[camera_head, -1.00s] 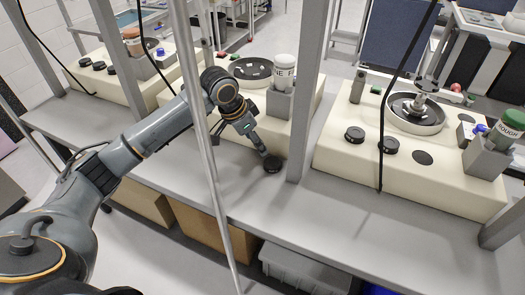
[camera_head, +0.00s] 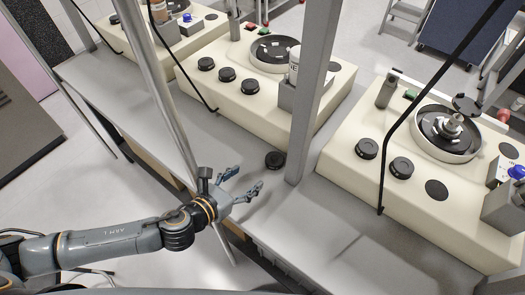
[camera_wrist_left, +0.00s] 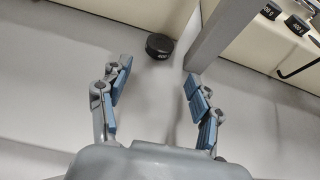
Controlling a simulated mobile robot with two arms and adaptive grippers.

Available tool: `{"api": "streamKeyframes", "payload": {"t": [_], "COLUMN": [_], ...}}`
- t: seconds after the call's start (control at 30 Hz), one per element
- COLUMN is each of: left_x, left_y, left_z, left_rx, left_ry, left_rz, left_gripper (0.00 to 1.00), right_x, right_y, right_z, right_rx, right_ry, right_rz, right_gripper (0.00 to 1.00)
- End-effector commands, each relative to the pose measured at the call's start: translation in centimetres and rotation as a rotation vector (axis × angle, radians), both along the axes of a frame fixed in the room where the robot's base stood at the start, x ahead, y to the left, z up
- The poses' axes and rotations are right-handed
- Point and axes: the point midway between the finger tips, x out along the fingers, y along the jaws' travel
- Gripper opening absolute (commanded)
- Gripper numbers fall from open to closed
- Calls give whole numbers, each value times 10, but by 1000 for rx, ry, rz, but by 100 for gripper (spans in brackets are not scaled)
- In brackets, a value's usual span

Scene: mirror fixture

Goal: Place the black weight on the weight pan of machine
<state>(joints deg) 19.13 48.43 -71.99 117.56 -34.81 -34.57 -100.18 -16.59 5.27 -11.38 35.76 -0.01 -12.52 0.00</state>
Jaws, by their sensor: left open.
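A black weight (camera_head: 275,159) rests on the grey bench just left of an upright post, in front of the middle machine. In the left wrist view the same round weight (camera_wrist_left: 160,46) shows pale markings on its side. My left gripper (camera_head: 243,181) is open and empty, to the left of and nearer than the weight. In the left wrist view its fingers (camera_wrist_left: 158,75) are spread, with the weight beyond the tips and clear of them. The right machine (camera_head: 345,177) has a round dark plate (camera_head: 430,127) with a metal hub and a small dark disc (camera_head: 466,105). My right gripper is out of view.
The grey post (camera_head: 305,110) stands close to the weight. More black weights sit on the right machine (camera_head: 367,149) and middle machine (camera_head: 206,64).

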Motion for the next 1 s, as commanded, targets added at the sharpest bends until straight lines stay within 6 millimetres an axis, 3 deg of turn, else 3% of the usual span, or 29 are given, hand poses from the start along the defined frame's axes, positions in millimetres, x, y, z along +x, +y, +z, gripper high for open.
{"api": "streamKeyframes", "payload": {"t": [0.07, 0.3, 1.0], "left_x": [1, 37, 97], "left_y": [-7, -30, -69], "left_z": [-1, -19, -54], "left_rx": [14, 14, 14], "left_ry": [-18, -19, -17], "left_rz": [-22, -21, -17], "left_gripper": [64, 64, 64], "right_x": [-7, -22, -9], "right_y": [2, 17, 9], "right_z": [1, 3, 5], "right_rx": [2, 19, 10], "right_ry": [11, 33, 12], "right_rz": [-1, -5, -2], "right_gripper": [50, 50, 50]}}
